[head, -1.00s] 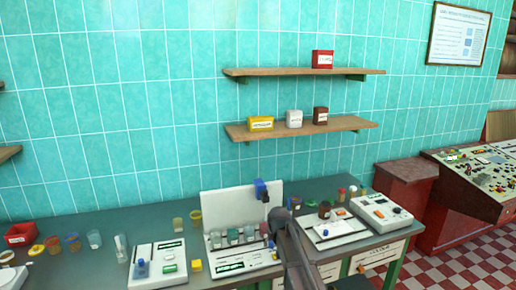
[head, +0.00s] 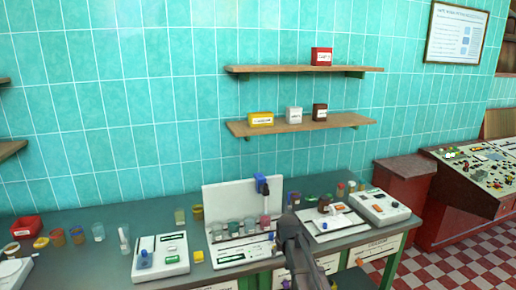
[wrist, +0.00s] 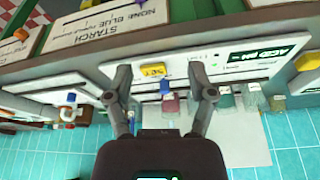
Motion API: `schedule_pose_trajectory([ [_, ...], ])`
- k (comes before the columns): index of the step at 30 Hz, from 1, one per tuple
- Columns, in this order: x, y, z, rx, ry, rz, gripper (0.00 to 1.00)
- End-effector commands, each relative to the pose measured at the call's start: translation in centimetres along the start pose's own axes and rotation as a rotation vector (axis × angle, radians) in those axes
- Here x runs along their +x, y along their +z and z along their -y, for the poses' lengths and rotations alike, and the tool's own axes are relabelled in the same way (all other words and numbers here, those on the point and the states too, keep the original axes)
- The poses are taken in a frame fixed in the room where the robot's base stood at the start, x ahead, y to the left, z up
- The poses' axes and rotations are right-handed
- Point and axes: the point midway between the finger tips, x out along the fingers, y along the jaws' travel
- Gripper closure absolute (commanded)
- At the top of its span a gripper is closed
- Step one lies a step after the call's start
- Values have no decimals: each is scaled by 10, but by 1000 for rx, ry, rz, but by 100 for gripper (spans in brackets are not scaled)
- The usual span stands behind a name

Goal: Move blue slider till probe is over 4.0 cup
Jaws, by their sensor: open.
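The device has a white back panel (head: 225,198) and a row of several small cups (head: 233,228) along its front. The blue slider (head: 262,185) is high on the panel, towards its right end, above a pinkish cup (head: 265,221). The probe is too small to make out, and the cup labels are unreadable. My gripper (wrist: 160,73) is open and empty, at the right end of the device. In the wrist view a yellow button (wrist: 153,70) shows between its fingers, with the pinkish cup (wrist: 172,104) and a small blue part (wrist: 165,87) beyond.
Another white device (head: 160,255) stands to the left, with a yellow block (head: 198,257) between. More instruments (head: 378,205) and small bottles stand to the right. A red tray (head: 26,226) and several jars are at the far left. Shelves (head: 300,125) hang above.

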Motion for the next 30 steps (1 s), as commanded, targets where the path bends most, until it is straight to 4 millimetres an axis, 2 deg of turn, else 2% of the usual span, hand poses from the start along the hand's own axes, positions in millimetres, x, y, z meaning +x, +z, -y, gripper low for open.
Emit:
schedule_pose_trajectory([
  [1,2,18,-4,6,2,14,29],
  [4,2,42,-11,18,5,44,29],
  [7,2,76,-20,33,9,83,29],
  [12,0,160,-36,71,16,179,29],
  [15,-2,203,-43,92,19,234,29],
  [18,-5,233,-47,107,20,274,29],
  [21,-7,251,-50,117,20,301,29],
  [23,-8,256,-51,120,21,310,29],
  [30,-9,258,-51,122,20,316,29],
])
